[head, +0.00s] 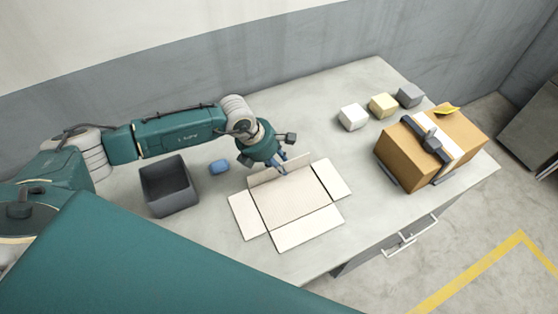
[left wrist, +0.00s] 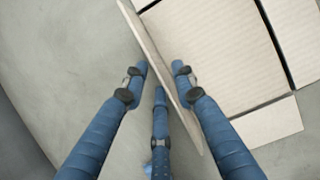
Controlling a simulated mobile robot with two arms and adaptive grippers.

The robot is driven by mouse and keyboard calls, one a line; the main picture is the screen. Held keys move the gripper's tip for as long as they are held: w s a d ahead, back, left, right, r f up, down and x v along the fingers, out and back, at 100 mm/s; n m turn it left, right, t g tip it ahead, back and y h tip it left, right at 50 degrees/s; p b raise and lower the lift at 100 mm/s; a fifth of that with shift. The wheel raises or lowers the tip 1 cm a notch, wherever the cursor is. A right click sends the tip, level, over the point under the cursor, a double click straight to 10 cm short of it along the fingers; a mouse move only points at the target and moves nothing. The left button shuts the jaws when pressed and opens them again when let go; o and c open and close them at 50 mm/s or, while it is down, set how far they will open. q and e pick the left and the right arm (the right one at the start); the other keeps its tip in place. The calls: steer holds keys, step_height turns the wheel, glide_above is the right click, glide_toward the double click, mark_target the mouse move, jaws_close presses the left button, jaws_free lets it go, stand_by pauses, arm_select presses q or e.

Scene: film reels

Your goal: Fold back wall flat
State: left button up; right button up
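A pale carton blank (head: 292,205) lies on the grey table with its panels spread around a central base. Its front and two side panels lie about flat. The back wall (head: 266,176) stands up at a tilt along the far edge. It also shows in the left wrist view as a thin panel (left wrist: 150,45) seen nearly edge-on. My left gripper (head: 286,164) is at this wall. In the left wrist view its blue fingers (left wrist: 160,72) straddle the wall, with their tips apart; firm contact on both sides does not show. My right gripper is in neither view.
A brown box (head: 405,152) with a dark strap is at the right edge.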

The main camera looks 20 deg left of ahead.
arm_select(q)
steer(key=shift+d+f, duration=0.15)
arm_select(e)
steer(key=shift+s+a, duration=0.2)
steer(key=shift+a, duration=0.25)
